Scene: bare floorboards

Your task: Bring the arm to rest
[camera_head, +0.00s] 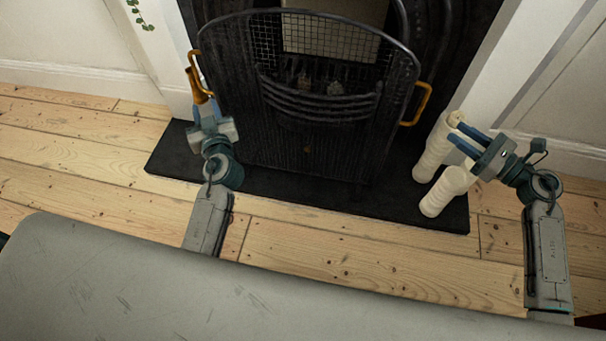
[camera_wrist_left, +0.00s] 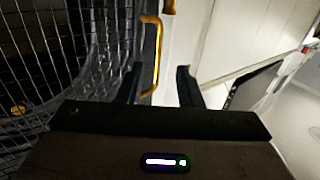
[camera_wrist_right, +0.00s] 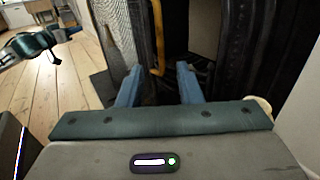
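My left gripper (camera_head: 203,103) is at the left side of a black fire screen (camera_head: 300,120), close to its left brass handle (camera_head: 194,68). In the left wrist view that handle (camera_wrist_left: 152,55) shows ahead, between the two spread fingers (camera_wrist_left: 160,84); I see no grip on it. My right gripper (camera_head: 454,128) is at the right of the screen, over cream cylinders. Its fingers are spread in the right wrist view (camera_wrist_right: 158,84), with the right brass handle (camera_wrist_right: 158,40) ahead and nothing visible held. Both arms reach forward from my body.
Cream cylinders (camera_head: 440,150) stand on the right of the black hearth slab (camera_head: 330,200). A golden object (camera_head: 201,92) is by the left fingers. White walls flank the fireplace. The floorboards (camera_head: 90,160) at the left look clear.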

